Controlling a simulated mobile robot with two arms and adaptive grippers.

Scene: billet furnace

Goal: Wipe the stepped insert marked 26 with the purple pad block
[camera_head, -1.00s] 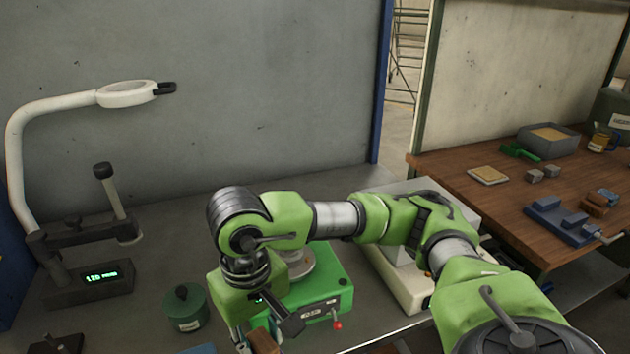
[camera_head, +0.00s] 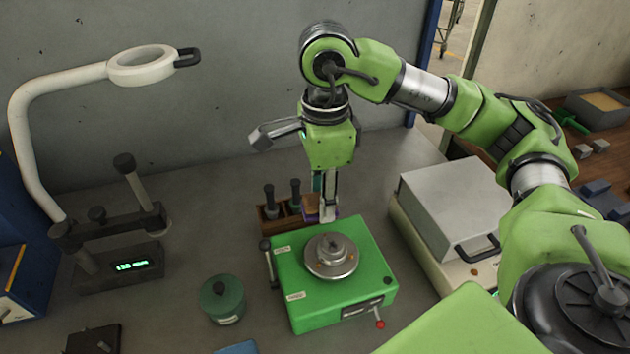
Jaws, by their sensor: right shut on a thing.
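My right gripper (camera_head: 324,204) points down behind the green fixture (camera_head: 297,305). It is shut on a small brown block with a purple underside, the purple pad block (camera_head: 311,205), partly hidden by a finger. The pad block is close to a wooden rack, and I cannot tell whether it touches it. A round, stepped grey metal piece (camera_head: 331,258) sits on top of the fixture, just nearer than the gripper and apart from it. It looks like the stepped insert, but no number 26 is legible. My left gripper is not in view.
The wooden rack (camera_head: 268,226) holds dark-handled tools. A green lidded pot (camera_head: 222,300) stands left of the fixture, a magnifier lamp (camera_head: 140,65) and a gauge with a lit display (camera_head: 125,268) farther left. A grey-lidded box (camera_head: 450,200) stands right. Bare bench lies behind the pot.

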